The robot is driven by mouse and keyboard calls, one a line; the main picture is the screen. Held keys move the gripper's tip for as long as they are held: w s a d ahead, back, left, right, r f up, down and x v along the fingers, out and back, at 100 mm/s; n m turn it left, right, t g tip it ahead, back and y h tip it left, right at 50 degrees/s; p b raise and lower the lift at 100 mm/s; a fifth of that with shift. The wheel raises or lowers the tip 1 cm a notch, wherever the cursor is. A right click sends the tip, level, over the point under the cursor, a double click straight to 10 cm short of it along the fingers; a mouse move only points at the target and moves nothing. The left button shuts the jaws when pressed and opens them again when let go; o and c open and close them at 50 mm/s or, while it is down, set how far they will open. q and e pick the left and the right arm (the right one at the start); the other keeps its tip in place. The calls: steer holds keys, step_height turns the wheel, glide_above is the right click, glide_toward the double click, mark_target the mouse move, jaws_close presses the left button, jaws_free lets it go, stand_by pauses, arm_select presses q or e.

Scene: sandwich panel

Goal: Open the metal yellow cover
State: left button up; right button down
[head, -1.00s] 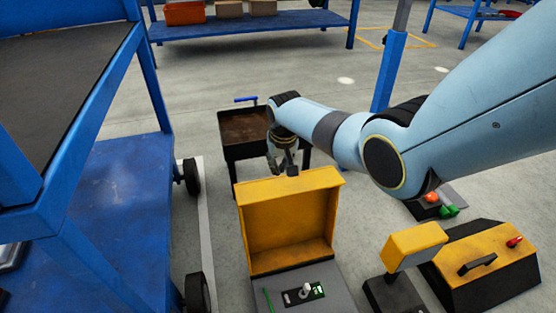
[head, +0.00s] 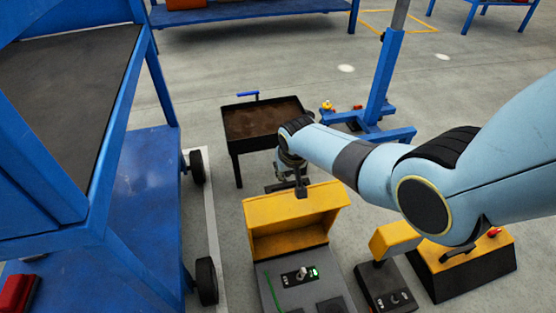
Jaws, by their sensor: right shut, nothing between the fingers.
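The yellow metal cover (head: 292,215) stands raised at the back of a grey control panel (head: 325,291), with its hollow inner side facing me. My right gripper (head: 301,191) is shut and empty at the cover's top edge. Its dark fingertips overlap that edge in the picture; I cannot tell whether they touch it. My left gripper is not in view.
A blue wheeled rack (head: 125,190) stands close on the left. A dark tray table (head: 262,120) is behind the cover. A smaller yellow-topped control box (head: 395,238) and a yellow and black box (head: 480,265) with a handle stand to the right.

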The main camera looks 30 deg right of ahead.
steer(key=shift+s, duration=0.1)
steer(key=v, duration=1.2)
steer(key=g, duration=0.2)
glide_toward(316, 211)
steer(key=x, duration=0.5)
steer(key=shift+f, duration=0.15)
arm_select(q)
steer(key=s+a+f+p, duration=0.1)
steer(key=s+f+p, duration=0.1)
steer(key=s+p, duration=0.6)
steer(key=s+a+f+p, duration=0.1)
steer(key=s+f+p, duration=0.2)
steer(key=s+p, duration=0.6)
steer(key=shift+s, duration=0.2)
arm_select(e)
steer(key=s+d+f+n+g, duration=0.1)
steer(key=s+f, duration=0.1)
steer(key=s, duration=1.8)
steer(key=s+d+f+n, duration=0.1)
steer(key=s+f+n, duration=0.1)
steer(key=s, duration=1.8)
steer(key=shift+s+f+g, duration=0.25)
steer(key=shift+f+g, duration=0.15)
steer(key=shift+f, duration=0.45)
